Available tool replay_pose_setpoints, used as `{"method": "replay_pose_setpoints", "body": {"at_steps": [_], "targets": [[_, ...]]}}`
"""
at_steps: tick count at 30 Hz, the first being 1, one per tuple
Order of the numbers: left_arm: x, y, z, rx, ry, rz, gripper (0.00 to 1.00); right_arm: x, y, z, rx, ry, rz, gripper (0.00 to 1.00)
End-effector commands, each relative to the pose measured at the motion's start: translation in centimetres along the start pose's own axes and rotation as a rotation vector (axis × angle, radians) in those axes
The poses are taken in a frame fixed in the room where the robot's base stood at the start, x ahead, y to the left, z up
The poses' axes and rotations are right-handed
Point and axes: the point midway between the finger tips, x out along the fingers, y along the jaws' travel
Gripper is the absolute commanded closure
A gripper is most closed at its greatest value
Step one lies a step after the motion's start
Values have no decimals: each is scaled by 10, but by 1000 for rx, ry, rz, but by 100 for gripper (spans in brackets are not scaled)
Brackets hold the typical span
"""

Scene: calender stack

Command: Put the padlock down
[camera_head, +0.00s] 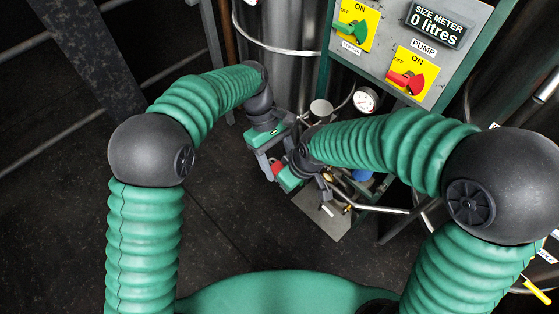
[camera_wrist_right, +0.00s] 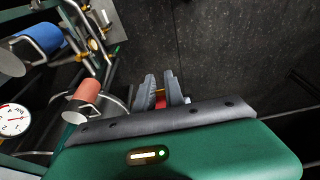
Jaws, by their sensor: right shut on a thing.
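The red padlock (camera_wrist_right: 162,102) shows as a small red body with a bit of brassy metal between the two grey fingers of my right gripper (camera_wrist_right: 160,88) in the right wrist view. My right gripper is shut on it. In the head view a small red patch (camera_head: 277,169), likely the padlock, shows beside my right gripper (camera_head: 278,177). My left gripper (camera_head: 265,158) is close beside it, pointing down; its fingertips are too small and overlapped to tell if they are open. Most of the padlock is hidden by the fingers.
A control panel (camera_head: 395,45) with a green and a red switch stands at the upper right. Below are a pressure gauge (camera_head: 365,100), pipes, and a blue cylinder (camera_head: 362,175). An orange-red cylinder (camera_wrist_right: 88,90) shows in the wrist view. Dark floor (camera_head: 235,225) is open at lower left.

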Motion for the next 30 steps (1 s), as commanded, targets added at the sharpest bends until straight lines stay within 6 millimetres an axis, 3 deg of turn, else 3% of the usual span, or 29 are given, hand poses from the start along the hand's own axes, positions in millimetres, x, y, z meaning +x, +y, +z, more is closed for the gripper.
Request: {"method": "replay_pose_setpoints", "body": {"at_steps": [4,17,20,21,24,26,30], "targets": [[0,0,0,0,0,0,41,0,0,0,0,1,0,100],[-1,2,0,1,1,5,98,0,-2,0,-4,0,-2,100],[-1,2,0,2,1,7,100,0,-3,-1,-6,0,-3,100],[-1,3,1,2,1,8,100,0,-3,-1,-6,0,-4,81],[-1,3,1,2,0,7,100,0,-3,-1,-6,0,-3,68],[-1,2,1,2,-1,6,100,0,-2,-1,-5,0,-3,60],[-1,1,1,2,-2,3,100,0,-1,-1,-3,2,-1,60]]}}
